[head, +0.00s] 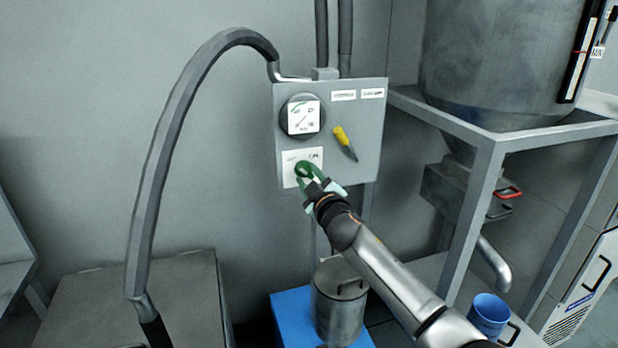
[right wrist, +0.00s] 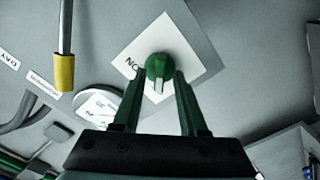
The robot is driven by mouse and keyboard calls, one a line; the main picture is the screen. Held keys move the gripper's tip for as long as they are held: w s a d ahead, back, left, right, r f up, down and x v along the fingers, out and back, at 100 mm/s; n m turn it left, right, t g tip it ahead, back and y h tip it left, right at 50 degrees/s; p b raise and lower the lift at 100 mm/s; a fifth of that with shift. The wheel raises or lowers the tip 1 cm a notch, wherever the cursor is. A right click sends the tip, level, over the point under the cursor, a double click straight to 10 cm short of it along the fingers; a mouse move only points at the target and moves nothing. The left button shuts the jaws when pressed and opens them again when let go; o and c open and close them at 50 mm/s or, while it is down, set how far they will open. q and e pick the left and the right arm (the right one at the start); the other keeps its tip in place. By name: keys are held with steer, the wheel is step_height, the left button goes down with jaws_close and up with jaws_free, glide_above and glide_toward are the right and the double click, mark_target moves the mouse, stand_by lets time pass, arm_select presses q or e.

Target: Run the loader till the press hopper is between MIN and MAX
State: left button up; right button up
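A grey control panel (head: 365,115) on the wall carries a green knob (head: 304,168) on a white OFF/ON plate. The knob also shows in the right wrist view (right wrist: 159,68). My right gripper (head: 308,178) is at the knob, its two fingers apart on either side of it; firm contact is not clear. Which label the knob points to is unclear. The press hopper (head: 500,60) is at the upper right. Its dark level strip (head: 581,50) has a red line by a label that seems to read MIN. MAX and the fill level are not readable. My left gripper is not in view.
The panel has a round gauge (head: 302,116) and a yellow-handled lever (head: 341,137). A thick grey hose (head: 155,170) arches to a grey bin (head: 85,305). A lidded metal can (head: 339,305) and a blue cup (head: 489,312) stand below. The hopper's frame (head: 478,190) stands right.

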jaws_close()
steer(key=shift+m, duration=1.5)
steer(key=m, duration=0.3)
steer(key=shift+m+b, duration=0.3)
steer(key=m+p, duration=0.1)
steer(key=m, duration=0.4)
steer(key=m+p, duration=0.1)
steer(key=m, duration=0.5)
steer(key=shift+m, duration=0.3)
